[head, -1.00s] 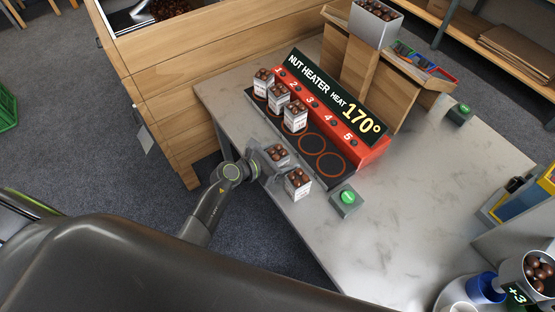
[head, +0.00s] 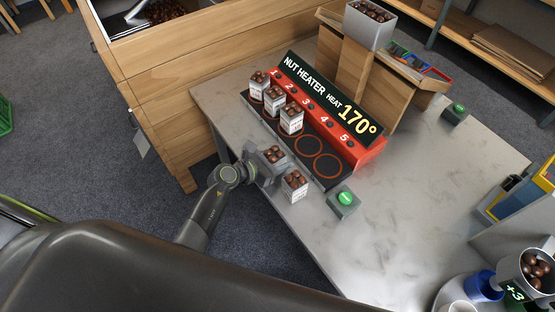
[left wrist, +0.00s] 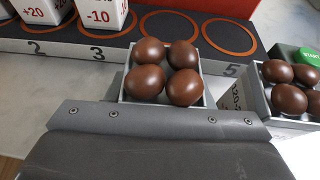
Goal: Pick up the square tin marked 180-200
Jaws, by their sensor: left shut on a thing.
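A square white tin of brown chestnuts (head: 273,154) is at the table's near left edge; it also shows in the left wrist view (left wrist: 165,75). My left gripper (head: 268,162) is shut on this tin, with the jaws at its sides. The held tin's label is hidden, so I cannot read its marking. A second square tin of chestnuts (head: 295,185) stands just right of it; in the left wrist view its side (left wrist: 252,98) has partly hidden, unclear print. My right gripper is not in view.
The red nut heater (head: 340,130) has several numbered rings; three filled tins (head: 291,121) stand on its left ones. A green start button (head: 345,198) is to the right of the second tin. A wooden cabinet (head: 185,90) stands beyond. The table's right middle is clear.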

